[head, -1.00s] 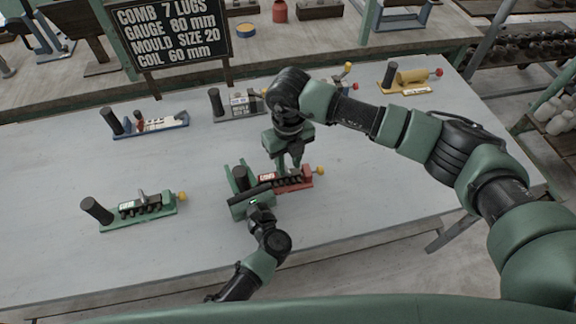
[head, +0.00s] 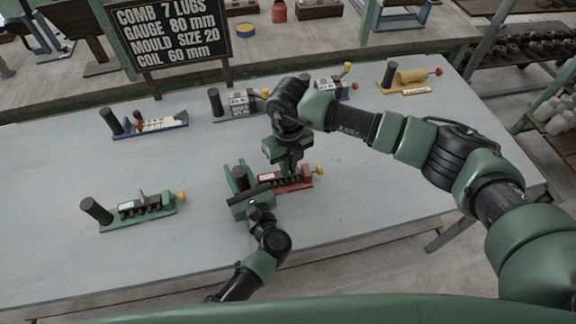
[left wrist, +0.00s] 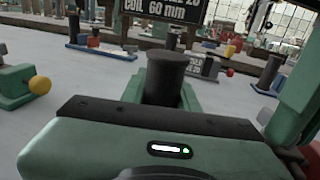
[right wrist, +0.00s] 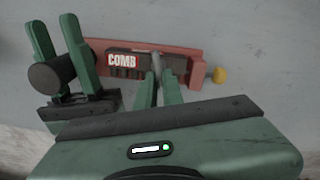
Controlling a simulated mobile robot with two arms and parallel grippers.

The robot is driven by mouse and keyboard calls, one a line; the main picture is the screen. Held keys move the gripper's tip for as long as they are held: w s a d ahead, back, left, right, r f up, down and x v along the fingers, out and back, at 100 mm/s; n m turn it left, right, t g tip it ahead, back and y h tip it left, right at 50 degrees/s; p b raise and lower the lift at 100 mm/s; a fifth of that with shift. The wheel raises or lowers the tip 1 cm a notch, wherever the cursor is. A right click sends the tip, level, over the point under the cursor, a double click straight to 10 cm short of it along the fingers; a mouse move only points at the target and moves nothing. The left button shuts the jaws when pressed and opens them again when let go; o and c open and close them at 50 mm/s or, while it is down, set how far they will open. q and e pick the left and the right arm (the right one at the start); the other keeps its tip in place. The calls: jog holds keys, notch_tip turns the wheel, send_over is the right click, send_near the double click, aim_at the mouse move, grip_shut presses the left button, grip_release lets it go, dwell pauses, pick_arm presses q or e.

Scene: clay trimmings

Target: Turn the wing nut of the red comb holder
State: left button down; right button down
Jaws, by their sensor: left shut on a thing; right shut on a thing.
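The red comb holder (head: 300,185) lies near the middle of the table, with a "COMB" label, a dark comb block and a yellow knob at its right end. It also shows in the right wrist view (right wrist: 195,62). My left gripper (head: 240,180) is shut on the holder's black upright handle (right wrist: 55,73), which stands large in the left wrist view (left wrist: 165,78). My right gripper (head: 290,168) comes from above and is shut on the grey wing nut (right wrist: 157,64) beside the comb block. In the head view my right gripper hides the nut.
A green holder (head: 140,212) stands front left. A blue holder (head: 160,127), a grey holder (head: 238,108) and a yellow holder (head: 405,85) stand farther back. A sign board (head: 172,32) gives comb and gauge figures. Bare tabletop lies between the holders.

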jog(key=n, duration=0.5)
jog(key=shift+w+d+n, duration=0.25)
jog(key=shift+n, duration=0.05)
jog(key=n, duration=0.5)
jog(key=shift+w+d, duration=0.15)
jog(key=shift+w, duration=0.15)
jog(key=n, duration=0.6)
jog(key=shift+w, duration=0.35)
jog(key=shift+w+a+n, duration=0.1)
jog(key=shift+w+n, duration=0.05)
jog(key=shift+n, duration=1.1)
jog(key=shift+w+a+n, duration=0.1)
jog(key=shift+n, duration=1.15)
jog(key=c, duration=1.5)
grip_release()
jog(key=shift+c, duration=0.2)
